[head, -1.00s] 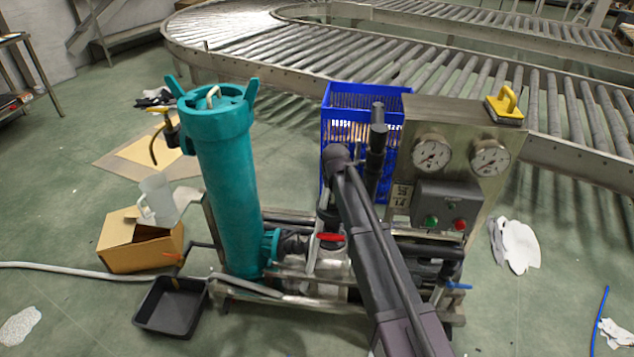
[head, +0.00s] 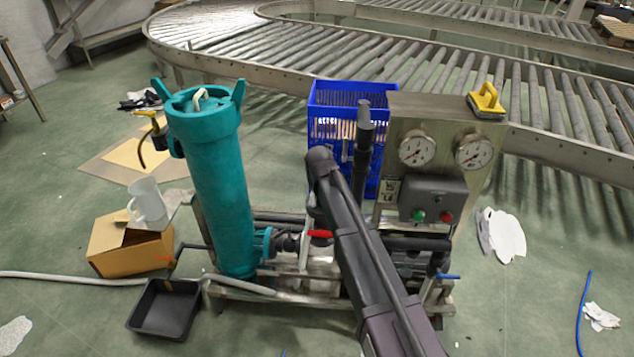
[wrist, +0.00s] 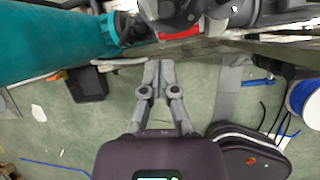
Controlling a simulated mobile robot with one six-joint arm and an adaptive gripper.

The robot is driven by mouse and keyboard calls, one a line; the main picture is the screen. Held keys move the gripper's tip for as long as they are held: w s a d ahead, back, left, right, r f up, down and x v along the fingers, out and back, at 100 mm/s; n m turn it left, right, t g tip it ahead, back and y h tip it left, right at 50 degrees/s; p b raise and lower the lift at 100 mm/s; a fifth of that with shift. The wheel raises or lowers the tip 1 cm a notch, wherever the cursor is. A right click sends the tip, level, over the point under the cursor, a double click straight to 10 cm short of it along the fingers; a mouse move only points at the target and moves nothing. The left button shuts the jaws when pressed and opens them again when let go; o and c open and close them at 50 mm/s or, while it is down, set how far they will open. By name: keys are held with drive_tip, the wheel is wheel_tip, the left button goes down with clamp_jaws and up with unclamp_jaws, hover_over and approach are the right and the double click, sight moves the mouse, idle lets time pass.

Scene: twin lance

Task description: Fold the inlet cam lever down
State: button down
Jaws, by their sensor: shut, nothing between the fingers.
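The teal filter housing (head: 215,170) stands upright on a metal skid, with a teal side port (head: 264,243) near its foot. A red lever (head: 320,234) sits on the dark pipework right of that port, and red also shows in the wrist view (wrist: 180,32). A blue handle (head: 447,277) is at the skid's lower right. I cannot tell for certain which part is the inlet cam lever. My gripper (wrist: 158,66) is shut and empty in the wrist view, its tips below the skid's edge in the picture. My arm hides the gripper in the head view.
A black tray (head: 165,308), cardboard box (head: 130,247) and pale hose (head: 70,277) lie at left. A roller conveyor (head: 420,50) crosses the back.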

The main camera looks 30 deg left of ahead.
wheel_tip(320, 180, up, 9)
drive_tip(key=w+p, duration=0.1)
drive_tip(key=p, duration=0.7)
drive_tip(key=shift+w, duration=0.2)
drive_tip(key=shift+a, duration=0.1)
drive_tip(key=shift+f, duration=0.1)
idle(0.4)
